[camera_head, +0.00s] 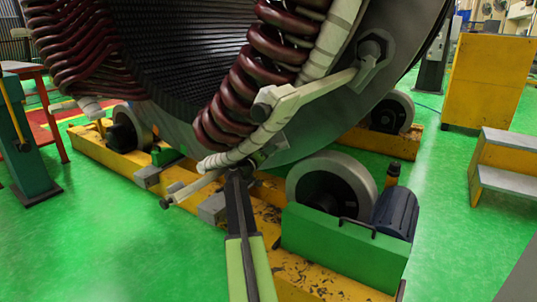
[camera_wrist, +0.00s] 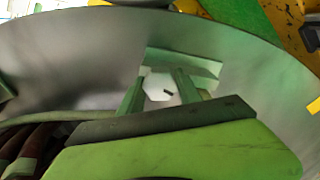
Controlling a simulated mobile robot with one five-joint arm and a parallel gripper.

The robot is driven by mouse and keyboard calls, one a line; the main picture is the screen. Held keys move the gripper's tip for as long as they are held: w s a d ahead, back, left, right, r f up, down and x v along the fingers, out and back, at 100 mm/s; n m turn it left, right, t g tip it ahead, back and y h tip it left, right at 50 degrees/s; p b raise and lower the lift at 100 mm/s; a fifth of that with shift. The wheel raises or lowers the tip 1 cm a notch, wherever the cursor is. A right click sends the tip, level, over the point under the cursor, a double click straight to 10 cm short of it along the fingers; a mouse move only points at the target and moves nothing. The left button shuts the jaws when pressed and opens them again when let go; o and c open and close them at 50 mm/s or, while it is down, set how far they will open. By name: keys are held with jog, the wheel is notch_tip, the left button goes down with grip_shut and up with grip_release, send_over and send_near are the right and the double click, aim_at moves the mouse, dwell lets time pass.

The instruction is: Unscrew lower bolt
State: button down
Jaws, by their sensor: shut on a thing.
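The lower bolt shows in the wrist view as a pale hexagonal head (camera_wrist: 159,88) with a small dark mark in it. It sits in front of a light grey-green plate (camera_wrist: 182,62) against the stator's metal face. My gripper (camera_wrist: 160,92) has one finger on each side of the bolt head and is shut on it. In the head view my gripper (camera_head: 238,172) reaches up from the bottom to the lower end of the white-wrapped lead. The bolt is mostly hidden there.
The large stator (camera_head: 170,60) carries dark red coils (camera_head: 262,75). A pale bar (camera_head: 315,88) runs to an upper bolt (camera_head: 372,48). Below are a roller (camera_head: 332,183), a green housing (camera_head: 335,245) and a yellow base (camera_head: 90,150).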

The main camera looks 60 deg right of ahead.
jog(key=shift+n, duration=0.3)
jog(key=n, duration=0.8)
jog(key=shift+n, duration=0.4)
jog(key=n, duration=0.4)
jog(key=shift+n, duration=0.3)
jog(key=n, duration=0.4)
jog(key=shift+a+n, duration=0.1)
jog(key=shift+n, duration=0.3)
jog(key=c, duration=0.8)
grip_release()
jog(key=shift+c, duration=0.2)
